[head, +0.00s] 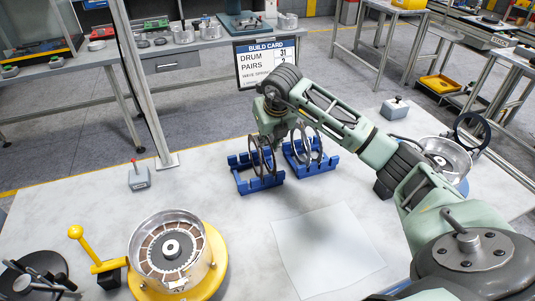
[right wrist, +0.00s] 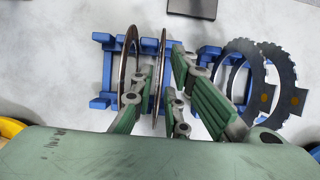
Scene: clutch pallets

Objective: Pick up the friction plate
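Two thin ring-shaped friction plates with brownish rims stand upright in the left blue rack (head: 262,184); in the right wrist view one friction plate (right wrist: 128,65) is at left and another (right wrist: 160,72) is close beside it. My right gripper (head: 266,143) reaches down over this rack. In the right wrist view its green-padded fingers (right wrist: 162,88) are apart, on either side of the right-hand plate, with narrow gaps showing. Contact cannot be made out. The plates' lower parts are partly hidden by the fingers. My left gripper is not in view.
A second blue rack (head: 318,168) holds dark toothed plates (right wrist: 275,80) just to the right. A drum on a yellow base (head: 213,270) stands front left, another drum (head: 446,158) at right. A build card (head: 267,65) stands behind. A white sheet (head: 325,250) lies on clear table in front.

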